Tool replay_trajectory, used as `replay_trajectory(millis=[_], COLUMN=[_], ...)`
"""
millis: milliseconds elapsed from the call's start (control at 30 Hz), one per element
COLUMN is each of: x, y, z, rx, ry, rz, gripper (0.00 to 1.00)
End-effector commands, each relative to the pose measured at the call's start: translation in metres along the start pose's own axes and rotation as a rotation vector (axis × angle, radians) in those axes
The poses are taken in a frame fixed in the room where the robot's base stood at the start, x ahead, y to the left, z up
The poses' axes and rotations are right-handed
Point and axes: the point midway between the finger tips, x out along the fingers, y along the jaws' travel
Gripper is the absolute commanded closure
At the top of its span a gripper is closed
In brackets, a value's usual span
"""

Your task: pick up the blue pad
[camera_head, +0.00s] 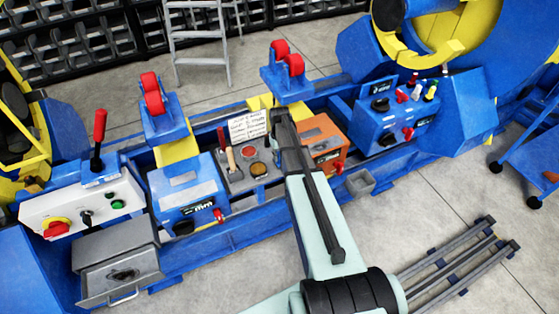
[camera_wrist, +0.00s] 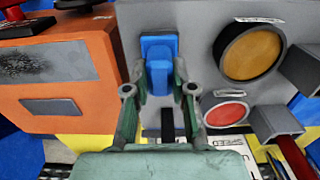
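The blue pad (camera_wrist: 159,58) is a small upright block with a narrower raised part, on a grey panel in the wrist view. My gripper (camera_wrist: 158,84) is open in that view, with one fingertip to the left of the pad's lower part and one to its right. The fingers look apart from the pad, but I cannot tell the depth between them. In the head view, my arm covers that part of the panel, and I cannot make out the pad or the fingertips there.
An orange box (camera_wrist: 58,82) stands close left of the pad in the wrist view. A round amber lamp (camera_wrist: 252,53), a red button (camera_wrist: 227,114) and a grey-headed lever (camera_wrist: 277,121) lie to the right. A blue control box (camera_head: 396,114) stands farther right in the head view.

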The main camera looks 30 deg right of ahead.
Motion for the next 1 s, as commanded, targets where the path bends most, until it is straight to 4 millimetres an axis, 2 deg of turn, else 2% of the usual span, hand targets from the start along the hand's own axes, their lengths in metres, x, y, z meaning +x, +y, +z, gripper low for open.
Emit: replay_trajectory(millis=[367, 567, 767, 1000], x=[-0.002, -0.013, -0.042, -0.102], y=[0.0, 0.0, 0.0, 0.0], z=[0.0, 0.0, 0.0, -0.001], rx=[0.0, 0.0, 0.0, 0.0], ry=[0.001, 0.002, 0.004, 0.005], rz=[0.0, 0.0, 0.001, 0.001], gripper=[1.0, 1.0, 1.0, 1.0])
